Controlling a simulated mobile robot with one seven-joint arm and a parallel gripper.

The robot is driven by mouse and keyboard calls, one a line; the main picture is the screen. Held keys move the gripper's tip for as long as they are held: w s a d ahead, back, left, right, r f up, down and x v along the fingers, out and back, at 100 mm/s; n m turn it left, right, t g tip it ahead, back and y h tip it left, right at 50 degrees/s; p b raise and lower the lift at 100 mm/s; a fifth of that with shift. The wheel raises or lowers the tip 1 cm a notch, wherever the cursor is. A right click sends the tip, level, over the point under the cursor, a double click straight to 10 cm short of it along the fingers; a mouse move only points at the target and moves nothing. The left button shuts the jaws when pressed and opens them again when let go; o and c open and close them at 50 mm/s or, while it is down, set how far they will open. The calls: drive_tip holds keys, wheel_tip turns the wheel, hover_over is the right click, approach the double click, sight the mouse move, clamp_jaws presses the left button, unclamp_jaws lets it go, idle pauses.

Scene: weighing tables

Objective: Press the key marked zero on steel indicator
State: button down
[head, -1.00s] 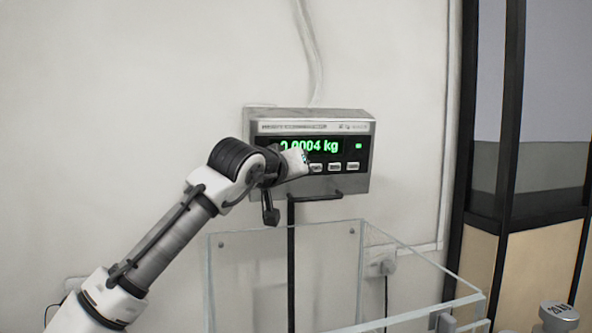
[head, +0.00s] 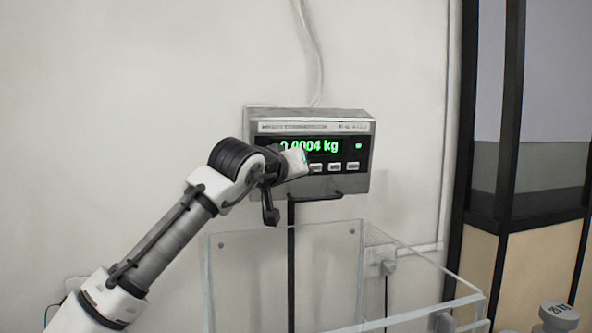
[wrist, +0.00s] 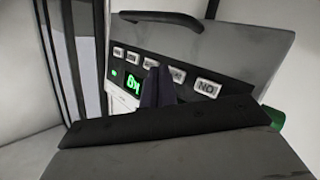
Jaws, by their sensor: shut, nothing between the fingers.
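The steel indicator (head: 362,124) is on the wall, with a green display reading about 0.0004 kg and a row of pale keys below it. My gripper (head: 304,164) is shut and empty, in front of the left part of the key row, hiding the left keys. In the wrist view the indicator's key panel (wrist: 228,82) appears turned over, and the closed fingertips (wrist: 158,84) overlap the row beside the second key from the right (wrist: 177,76). The end key (wrist: 207,88) looks like ON upside down. I cannot read which key is zero, nor tell whether the tips touch one.
A clear glass-walled enclosure (head: 225,290) stands below the indicator. A black post (head: 291,250) rises behind it. A metal weight (head: 558,316) is at the bottom right. Dark-framed panels (head: 507,130) stand at the right. The wall to the left is bare.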

drive_tip(key=shift+w, duration=0.1)
drive_tip(key=shift+w+a+p, duration=0.1)
drive_tip(key=shift+w+p, duration=0.25)
drive_tip(key=shift+w+a+r, duration=0.1)
drive_tip(key=shift+w+a, duration=0.05)
drive_tip(key=shift+w, duration=0.15)
idle(0.7)
drive_tip(key=shift+s, duration=0.1)
drive_tip(key=shift+s+d+b, duration=0.25)
drive_tip(key=shift+s+b, duration=0.2)
drive_tip(key=shift+s, duration=0.2)
